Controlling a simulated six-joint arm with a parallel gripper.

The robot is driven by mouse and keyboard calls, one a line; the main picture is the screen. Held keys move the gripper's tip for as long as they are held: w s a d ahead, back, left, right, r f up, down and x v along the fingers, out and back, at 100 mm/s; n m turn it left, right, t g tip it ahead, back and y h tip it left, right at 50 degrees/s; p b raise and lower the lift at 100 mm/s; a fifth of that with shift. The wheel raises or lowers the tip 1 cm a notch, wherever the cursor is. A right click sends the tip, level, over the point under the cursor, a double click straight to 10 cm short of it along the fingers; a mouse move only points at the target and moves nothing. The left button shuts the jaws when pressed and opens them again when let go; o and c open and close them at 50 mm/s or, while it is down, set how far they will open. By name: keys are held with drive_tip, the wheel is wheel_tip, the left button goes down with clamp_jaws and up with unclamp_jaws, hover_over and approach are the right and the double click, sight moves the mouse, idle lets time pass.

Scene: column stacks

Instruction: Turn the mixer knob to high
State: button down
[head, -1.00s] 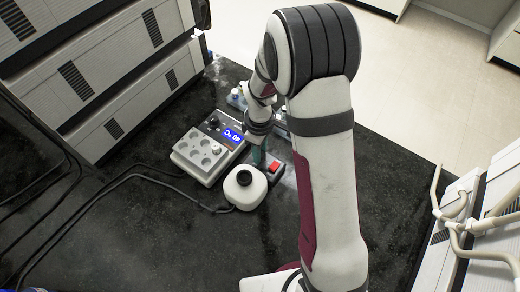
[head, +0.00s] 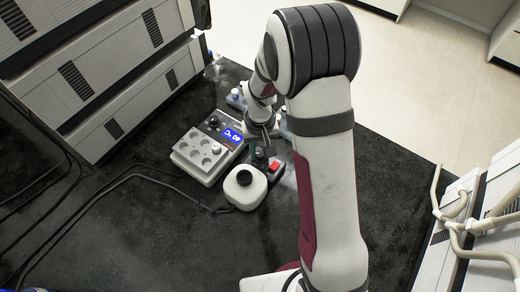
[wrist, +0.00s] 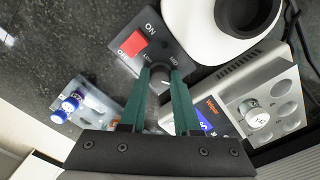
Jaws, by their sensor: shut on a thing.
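The mixer is a white rounded body with a black cup on top (head: 244,186). In the head view my gripper (head: 261,155) is down at the control box, beside the red switch (head: 275,167).
A grey heater block (head: 207,150) with a lit blue display and round wells stands left of the control box in the head view. A rack with blue-capped tubes (wrist: 85,108) is close by in the wrist view. Dark cables cross the black bench at left.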

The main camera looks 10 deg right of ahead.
sight(260, 154)
drive_tip(key=m, duration=0.5)
drive_tip(key=shift+m, duration=0.4)
idle(0.4)
drive_tip(key=c, duration=0.6)
unclamp_jaws()
wheel_tip(260, 154, up, 16)
drive_tip(key=shift+f, duration=0.1)
